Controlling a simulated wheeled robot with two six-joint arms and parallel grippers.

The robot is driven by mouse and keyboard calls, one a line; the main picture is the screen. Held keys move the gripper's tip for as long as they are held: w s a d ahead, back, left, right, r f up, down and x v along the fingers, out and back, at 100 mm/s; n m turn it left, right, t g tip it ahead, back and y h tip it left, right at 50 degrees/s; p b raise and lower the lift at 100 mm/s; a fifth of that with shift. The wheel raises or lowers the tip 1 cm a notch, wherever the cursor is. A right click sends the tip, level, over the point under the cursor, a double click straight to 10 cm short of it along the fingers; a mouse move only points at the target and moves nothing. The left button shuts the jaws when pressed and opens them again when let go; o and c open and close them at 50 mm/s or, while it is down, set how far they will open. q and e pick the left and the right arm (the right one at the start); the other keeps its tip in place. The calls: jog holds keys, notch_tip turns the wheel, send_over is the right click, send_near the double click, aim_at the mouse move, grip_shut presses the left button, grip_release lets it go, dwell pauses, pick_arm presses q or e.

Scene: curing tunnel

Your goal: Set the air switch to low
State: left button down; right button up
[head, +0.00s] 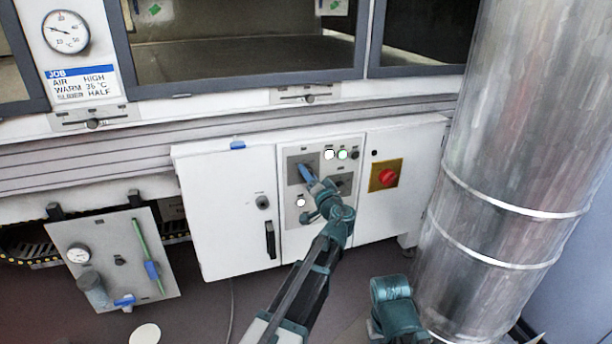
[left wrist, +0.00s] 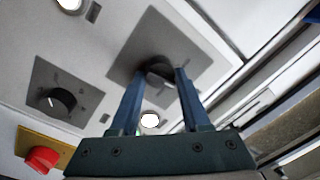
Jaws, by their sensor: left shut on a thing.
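A white control panel (head: 315,215) is on the cabinet front in the head view. A black rotary knob (left wrist: 160,71) on a grey square plate (head: 294,163) sits at its upper left. My left gripper (head: 305,171) reaches this knob, its two blue fingers on either side and shut on it. In the head view the fingers hide the knob. A second black knob (left wrist: 56,101) on its own grey plate (head: 341,181) stands apart, to the right in the head view. The panel labels are too small to read, and the held knob's setting is unclear.
A job card (head: 82,84) reads AIR HIGH, WARM 36 °C. A red button (head: 387,177) on a yellow plate sits right of the panel. White and green lamps (head: 342,154) are above the second knob. A large metal duct (head: 510,150) blocks the right side.

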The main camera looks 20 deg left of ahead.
pick_arm(q)
jog(key=shift+s+a+m, duration=0.15)
jog(key=shift+m, duration=0.85)
jog(key=shift+c, duration=1.9)
grip_release()
jog(key=v, duration=1.3)
jog(key=shift+s+d+b, duration=0.2)
jog(key=shift+s+b, duration=0.1)
jog(key=shift+s, duration=0.05)
